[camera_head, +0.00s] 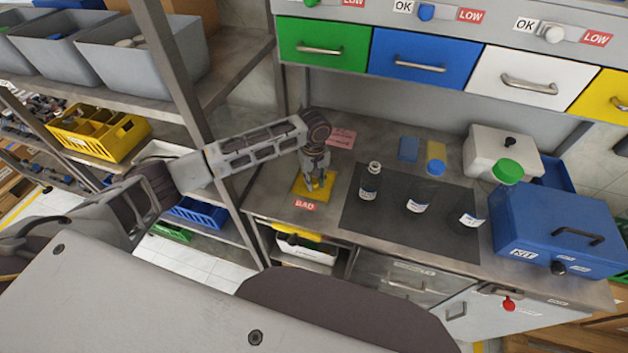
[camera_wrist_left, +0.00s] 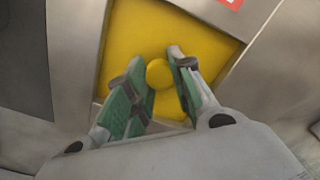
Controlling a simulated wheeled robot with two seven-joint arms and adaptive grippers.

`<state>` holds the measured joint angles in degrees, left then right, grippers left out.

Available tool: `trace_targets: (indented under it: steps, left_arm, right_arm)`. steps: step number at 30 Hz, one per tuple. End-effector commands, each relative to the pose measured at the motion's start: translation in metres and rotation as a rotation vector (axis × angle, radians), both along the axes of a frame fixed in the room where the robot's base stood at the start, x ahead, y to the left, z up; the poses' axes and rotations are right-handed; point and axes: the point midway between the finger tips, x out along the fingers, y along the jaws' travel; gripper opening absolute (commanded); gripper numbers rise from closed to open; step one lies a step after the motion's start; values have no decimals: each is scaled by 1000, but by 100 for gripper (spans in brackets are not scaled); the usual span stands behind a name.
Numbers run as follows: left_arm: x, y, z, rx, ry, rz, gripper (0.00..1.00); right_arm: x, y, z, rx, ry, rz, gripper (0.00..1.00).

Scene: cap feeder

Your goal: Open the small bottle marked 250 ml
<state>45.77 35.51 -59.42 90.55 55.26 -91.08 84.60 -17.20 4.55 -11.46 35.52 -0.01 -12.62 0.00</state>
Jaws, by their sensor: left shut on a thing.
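Three dark bottles stand upright on a dark mat (camera_head: 385,232). The left bottle (camera_head: 370,186) shows a bare pale neck with no cap. The middle bottle (camera_head: 420,195) has a blue cap (camera_head: 435,167), and the right one (camera_head: 472,218) a green cap (camera_head: 508,171). Their label print is too small to read. My left gripper (camera_head: 318,183) points down over the yellow square (camera_head: 300,187) by the BAD label. In the left wrist view its fingers (camera_wrist_left: 162,78) are shut on a round yellow cap (camera_wrist_left: 158,73), above the yellow square (camera_wrist_left: 130,45). My right gripper is not in view.
A blue box marked KIT (camera_head: 535,225) stands right of the bottles, with a white box (camera_head: 490,155) behind. Blue and yellow pads (camera_head: 408,149) lie behind the mat. A shelf post (camera_head: 180,80) stands beside my left arm. Coloured drawers (camera_head: 420,62) hang above the bench.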

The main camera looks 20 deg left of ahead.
Motion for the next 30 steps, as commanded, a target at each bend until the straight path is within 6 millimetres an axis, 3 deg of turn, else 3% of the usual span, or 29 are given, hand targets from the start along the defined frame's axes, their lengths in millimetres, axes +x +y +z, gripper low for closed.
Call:
trace_targets:
  steps: [11, 12, 16, 30]
  left_arm:
    - [0, 0, -2, 0, 0, 0, 0]
    - [0, 0, -1, 0, 0, -1, 27]
    - [0, 0, -2, 0, 0, 0, 44]
    - [0, 0, 0, 1, -1, 0, 45]
  right_arm:
    - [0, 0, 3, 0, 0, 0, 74]
    - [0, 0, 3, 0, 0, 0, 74]
    - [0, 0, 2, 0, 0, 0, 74]
    - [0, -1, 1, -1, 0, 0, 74]
